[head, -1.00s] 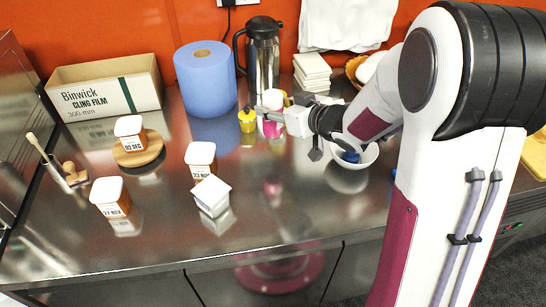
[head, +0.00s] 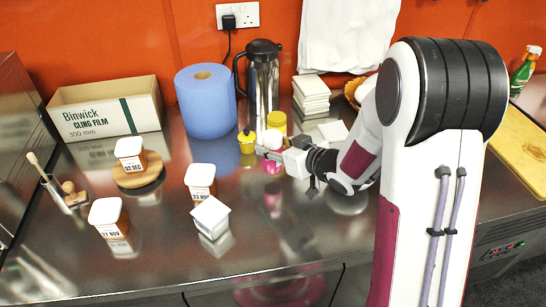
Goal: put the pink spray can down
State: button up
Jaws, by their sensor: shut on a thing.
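The pink spray can (head: 272,166) is in the middle of the head view, upright, over the steel counter (head: 300,235). My gripper (head: 270,153) is shut around it from the right, and its fingers hide the can's middle. A pink reflection shows on the counter below the can, with a small gap between them. I cannot tell for certain whether its base touches the counter.
A yellow bottle (head: 246,141) stands close left of the can, and a yellow-lidded jar (head: 277,122) behind it. A blue paper roll (head: 206,101) and a steel jug (head: 262,79) stand farther back. Lidded tubs (head: 200,181) stand to the left. The counter in front is clear.

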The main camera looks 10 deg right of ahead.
jog(key=shift+f, duration=0.1)
dwell(0.3)
jog(key=shift+f, duration=2)
jog(key=shift+f, duration=0.1)
jog(key=o, duration=1.3)
jog(key=shift+v, duration=6.05)
jog(key=shift+w+d, duration=0.1)
